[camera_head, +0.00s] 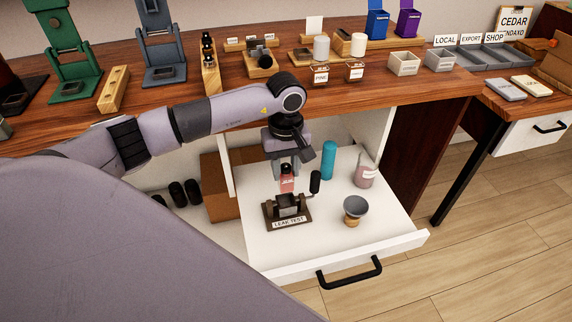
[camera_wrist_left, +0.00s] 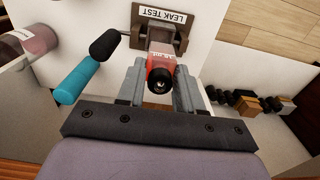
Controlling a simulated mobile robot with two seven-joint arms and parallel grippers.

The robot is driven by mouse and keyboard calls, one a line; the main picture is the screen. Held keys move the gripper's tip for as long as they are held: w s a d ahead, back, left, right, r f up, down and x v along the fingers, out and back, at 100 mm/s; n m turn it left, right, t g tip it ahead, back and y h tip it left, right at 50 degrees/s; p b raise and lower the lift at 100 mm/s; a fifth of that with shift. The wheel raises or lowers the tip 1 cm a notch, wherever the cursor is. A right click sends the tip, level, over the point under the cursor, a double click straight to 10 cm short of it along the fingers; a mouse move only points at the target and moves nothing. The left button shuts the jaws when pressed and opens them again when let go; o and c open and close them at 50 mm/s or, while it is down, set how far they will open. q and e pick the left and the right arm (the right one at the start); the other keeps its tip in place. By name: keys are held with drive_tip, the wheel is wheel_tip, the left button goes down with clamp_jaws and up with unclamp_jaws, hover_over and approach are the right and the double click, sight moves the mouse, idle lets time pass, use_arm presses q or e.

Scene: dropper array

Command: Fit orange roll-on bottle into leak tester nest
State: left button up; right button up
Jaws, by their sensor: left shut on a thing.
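The orange roll-on bottle (camera_head: 287,183) is upright between the fingers of my left gripper (camera_head: 285,170), which is shut on it. In the left wrist view the bottle (camera_wrist_left: 161,62) shows its black cap (camera_wrist_left: 158,81) toward the camera, with the leak tester (camera_wrist_left: 180,36) beyond it. In the head view the leak tester (camera_head: 291,222), a dark base with a "LEAK TEST" label and a black-gripped lever, stands in the open drawer, just below the bottle. The nest is partly hidden by the bottle, and I cannot tell whether they touch. My right gripper is not in view.
The open white drawer (camera_head: 335,240) also holds a teal cylinder (camera_head: 328,160), a pink labelled jar (camera_head: 365,174) and a grey funnel-like cup (camera_head: 355,207). The wooden counter (camera_head: 225,92) above carries presses, racks and bins. Bare drawer floor lies around the tester.

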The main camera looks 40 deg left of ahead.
sight(286, 180)
use_arm(q)
drive_tip(key=shift+f+b, duration=0.15)
drive_tip(key=shift+b, duration=0.2)
drive_tip(key=shift+f, duration=0.35)
wheel_tip(286, 180, down, 2)
drive_tip(key=b, duration=0.2)
drive_tip(key=shift+f+b, duration=0.2)
drive_tip(key=shift+b, duration=0.1)
drive_tip(key=shift+f+b, duration=0.4)
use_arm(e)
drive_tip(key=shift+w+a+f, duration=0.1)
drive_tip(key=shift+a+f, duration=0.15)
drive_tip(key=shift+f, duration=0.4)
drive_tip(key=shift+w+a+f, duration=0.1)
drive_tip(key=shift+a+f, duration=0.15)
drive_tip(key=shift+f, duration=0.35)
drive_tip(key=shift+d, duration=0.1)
use_arm(q)
drive_tip(key=shift+f, duration=0.15)
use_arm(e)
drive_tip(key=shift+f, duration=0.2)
